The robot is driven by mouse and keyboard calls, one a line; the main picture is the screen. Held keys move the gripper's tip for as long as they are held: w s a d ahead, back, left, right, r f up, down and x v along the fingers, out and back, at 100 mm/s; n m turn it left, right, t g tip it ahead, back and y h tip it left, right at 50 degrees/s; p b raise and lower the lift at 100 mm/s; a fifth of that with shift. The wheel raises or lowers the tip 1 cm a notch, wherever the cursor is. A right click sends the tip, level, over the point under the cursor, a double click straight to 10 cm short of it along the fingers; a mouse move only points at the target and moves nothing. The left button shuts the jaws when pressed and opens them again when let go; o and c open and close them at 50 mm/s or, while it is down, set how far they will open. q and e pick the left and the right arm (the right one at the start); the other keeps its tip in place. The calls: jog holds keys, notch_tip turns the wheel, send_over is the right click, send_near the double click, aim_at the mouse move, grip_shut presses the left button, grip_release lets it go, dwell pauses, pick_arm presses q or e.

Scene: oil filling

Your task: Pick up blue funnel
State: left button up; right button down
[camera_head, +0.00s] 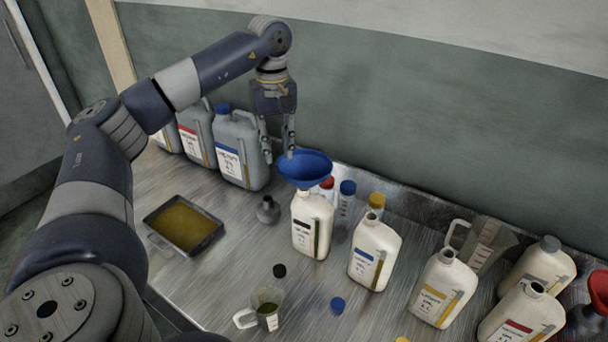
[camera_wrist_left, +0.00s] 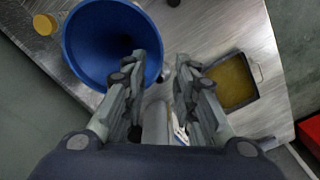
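The blue funnel (camera_head: 306,166) sits wide end up over the mouth of a white bottle with a dark label (camera_head: 311,226). Its narrow end is hidden. My left gripper (camera_head: 279,153) points down at the funnel's left rim, its two fingers apart and nothing held between them. In the left wrist view the funnel (camera_wrist_left: 92,42) fills the upper left. One finger of the left gripper (camera_wrist_left: 160,62) overlaps the funnel's rim there; I cannot tell whether it touches. My right gripper is not in view.
Grey canisters (camera_head: 240,150) stand left of the gripper. A tray of oil (camera_head: 184,224) and a small dark funnel (camera_head: 268,210) lie left of the bottle. More white bottles (camera_head: 374,252) stand to the right. A measuring jug (camera_head: 262,309) is in front. The wall is close behind.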

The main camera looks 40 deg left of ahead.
aim_at(278, 168)
pick_arm(q)
jog(key=f, duration=0.1)
jog(key=f+p, duration=0.1)
jog(key=f, duration=0.1)
jog(key=f+p, duration=0.1)
jog(key=shift+s+d+f, duration=0.15)
jog(key=shift+s+d, duration=0.05)
jog(key=shift+d, duration=0.05)
jog(key=shift+f, duration=0.3)
grip_shut()
